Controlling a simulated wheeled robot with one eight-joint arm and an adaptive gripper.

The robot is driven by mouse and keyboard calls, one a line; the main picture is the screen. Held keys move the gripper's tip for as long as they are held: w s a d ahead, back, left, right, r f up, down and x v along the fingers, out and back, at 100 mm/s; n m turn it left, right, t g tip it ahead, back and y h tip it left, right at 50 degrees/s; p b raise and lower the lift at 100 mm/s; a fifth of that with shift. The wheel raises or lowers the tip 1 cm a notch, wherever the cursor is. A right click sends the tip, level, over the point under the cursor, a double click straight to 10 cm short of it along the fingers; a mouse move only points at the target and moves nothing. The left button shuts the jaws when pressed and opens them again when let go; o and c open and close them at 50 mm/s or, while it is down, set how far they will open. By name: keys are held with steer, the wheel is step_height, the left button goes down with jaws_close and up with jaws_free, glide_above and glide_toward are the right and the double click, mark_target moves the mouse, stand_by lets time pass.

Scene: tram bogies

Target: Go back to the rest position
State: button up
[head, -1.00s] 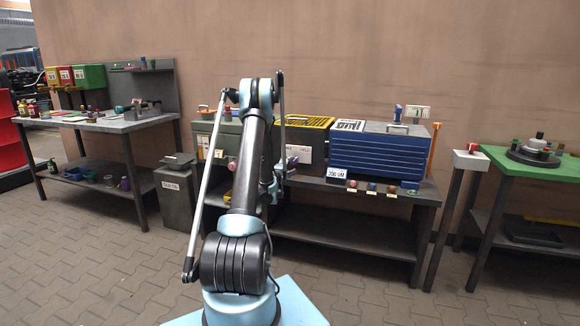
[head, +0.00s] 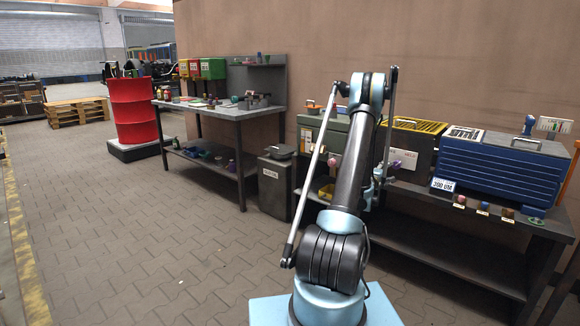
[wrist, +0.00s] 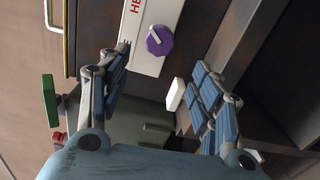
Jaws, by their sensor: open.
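My gripper (wrist: 160,62) is open in the wrist view, with one blue-grey finger on each side and nothing between them. Beyond the fingers is a white panel (wrist: 150,70) with red lettering and a purple knob (wrist: 160,40). I cannot tell the exact gap to it, but the fingers do not hold the knob. In the head view my arm stands upright and bent, and my gripper is mostly hidden behind it. The purple knob (head: 397,164) shows just right of the arm, on the black box with the yellow top.
A low bench (head: 455,255) carries a green box (head: 322,135), the black box (head: 412,150) and a blue box (head: 495,170). A grey bin (head: 275,190) stands left of it. Further left are a workbench (head: 230,113) and a red drum (head: 134,112). The paved floor at left is clear.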

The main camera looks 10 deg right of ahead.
steer(key=s+a+r+m+g, duration=0.2)
steer(key=s+a+r+m, duration=0.2)
steer(key=a+r, duration=0.55)
steer(key=s+a+r+m+g+y, duration=0.25)
steer(key=s+a+r, duration=0.25)
steer(key=s+a, duration=0.45)
steer(key=s+a+f+m+g+y, duration=0.1)
steer(key=s+a+f+y, duration=0.4)
steer(key=s+a, duration=1)
steer(key=s+a+f+m+g+y, duration=0.1)
steer(key=s+a+f+g+y, duration=0.3)
steer(key=s+a, duration=1.2)
steer(key=s+f+y, duration=0.1)
steer(key=s+y, duration=0.1)
steer(key=s, duration=0.1)
steer(key=shift+s+a+f, duration=0.15)
steer(key=shift+f, duration=0.1)
